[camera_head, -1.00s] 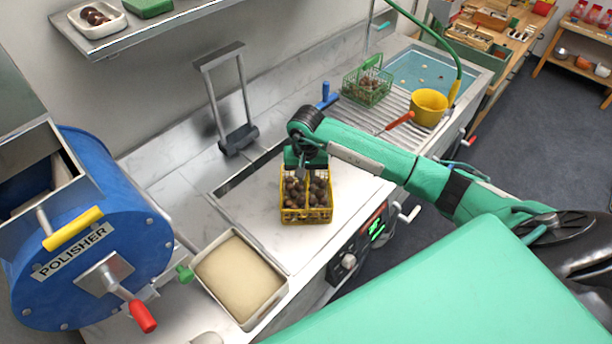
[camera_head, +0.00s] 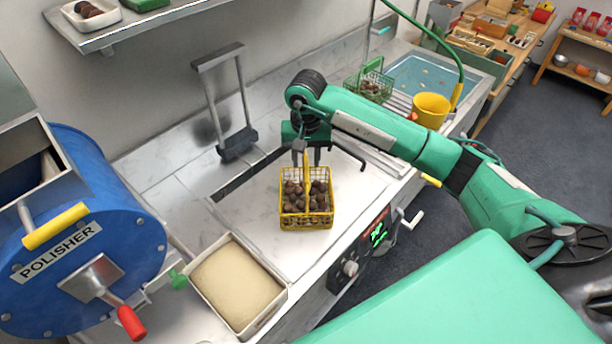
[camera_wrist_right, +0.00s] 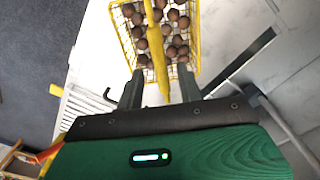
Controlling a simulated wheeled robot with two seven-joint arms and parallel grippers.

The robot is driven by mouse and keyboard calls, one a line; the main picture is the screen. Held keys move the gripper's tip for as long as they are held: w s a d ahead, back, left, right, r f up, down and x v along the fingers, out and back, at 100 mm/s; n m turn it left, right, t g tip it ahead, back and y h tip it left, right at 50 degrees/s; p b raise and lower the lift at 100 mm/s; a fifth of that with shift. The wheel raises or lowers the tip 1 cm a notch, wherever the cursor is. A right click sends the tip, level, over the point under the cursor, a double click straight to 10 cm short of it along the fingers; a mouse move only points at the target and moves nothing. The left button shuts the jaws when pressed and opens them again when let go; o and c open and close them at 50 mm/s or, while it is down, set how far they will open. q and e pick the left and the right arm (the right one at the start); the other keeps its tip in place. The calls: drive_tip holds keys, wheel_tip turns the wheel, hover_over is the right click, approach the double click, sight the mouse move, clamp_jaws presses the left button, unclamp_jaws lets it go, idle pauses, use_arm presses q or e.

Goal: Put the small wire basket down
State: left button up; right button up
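The small yellow wire basket (camera_head: 306,212), full of brown chestnuts, sits upright on the pale steel plate (camera_head: 262,240) set into the counter. It also shows in the right wrist view (camera_wrist_right: 193,62). Its yellow handle stands up over the middle. My right gripper (camera_head: 307,157) is just behind and above the basket, at the upper part of the handle. In the right wrist view my gripper's two fingers (camera_wrist_right: 160,90) are spread, with the yellow handle between them and a gap on each side. My left gripper is not in view.
A blue polisher (camera_head: 85,240) stands at the left. A tray of pale material (camera_head: 283,297) lies at the plate's front left. A steel lever frame (camera_head: 240,143) stands behind. A green wire basket (camera_head: 352,86) and yellow pot (camera_head: 431,108) are back right, near the sink.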

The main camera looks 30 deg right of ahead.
drive_tip(key=shift+r+b, duration=0.5)
drive_tip(key=shift+r, duration=1.4)
